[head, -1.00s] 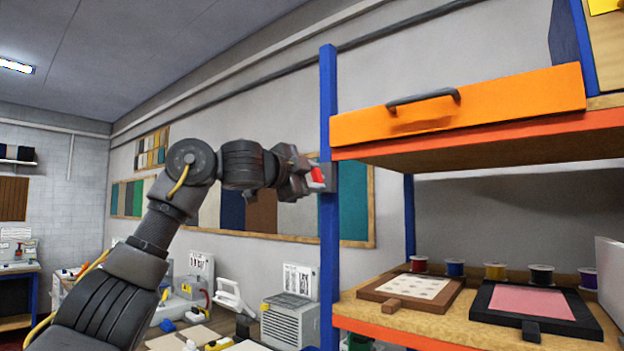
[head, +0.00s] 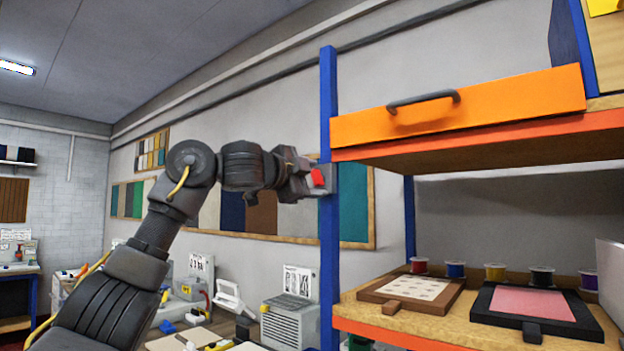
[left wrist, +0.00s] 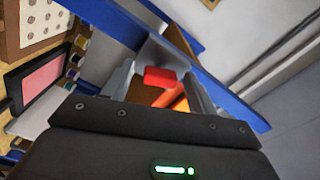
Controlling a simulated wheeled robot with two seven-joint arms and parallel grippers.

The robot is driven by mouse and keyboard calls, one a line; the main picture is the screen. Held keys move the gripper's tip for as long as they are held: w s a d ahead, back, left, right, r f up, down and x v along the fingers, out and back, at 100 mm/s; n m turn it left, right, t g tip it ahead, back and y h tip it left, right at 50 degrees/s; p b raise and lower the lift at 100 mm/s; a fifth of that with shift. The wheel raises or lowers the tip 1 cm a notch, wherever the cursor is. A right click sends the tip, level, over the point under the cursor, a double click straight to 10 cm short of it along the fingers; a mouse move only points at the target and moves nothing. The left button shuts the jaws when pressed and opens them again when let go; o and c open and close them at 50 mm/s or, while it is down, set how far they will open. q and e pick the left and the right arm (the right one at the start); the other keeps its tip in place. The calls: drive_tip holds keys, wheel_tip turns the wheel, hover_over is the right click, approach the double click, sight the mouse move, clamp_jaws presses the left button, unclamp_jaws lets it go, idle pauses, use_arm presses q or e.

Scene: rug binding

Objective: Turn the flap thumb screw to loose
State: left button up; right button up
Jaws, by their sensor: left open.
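The red thumb screw (head: 317,177) is at the blue post (head: 328,240), close to the left end of the orange flap (head: 480,108). My left gripper (head: 321,183) is at the screw, with its fingers open around it. In the left wrist view, the red screw head (left wrist: 159,77) lies between the two grey fingers of my left gripper (left wrist: 165,82), with some of the orange flap (left wrist: 181,103) behind it. I cannot tell whether a finger touches the screw. My right gripper is in neither view.
The flap has a dark handle (head: 423,98). Below it, a shelf (head: 365,312) holds a brown dotted frame (head: 418,292), a black frame with pink (head: 530,303) and several thread spools. Blue shelf posts stand close around my left fingers.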

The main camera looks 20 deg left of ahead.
use_arm(q)
drive_tip(key=shift+s+a+f+b, duration=0.1)
drive_tip(key=shift+s+a+b, duration=0.1)
drive_tip(key=shift+s+b, duration=0.3)
drive_tip(key=b+v, duration=0.4)
drive_tip(key=v, duration=0.5)
drive_tip(key=shift+s+b, duration=0.3)
drive_tip(key=shift+s, duration=0.1)
drive_tip(key=shift+a, duration=0.1)
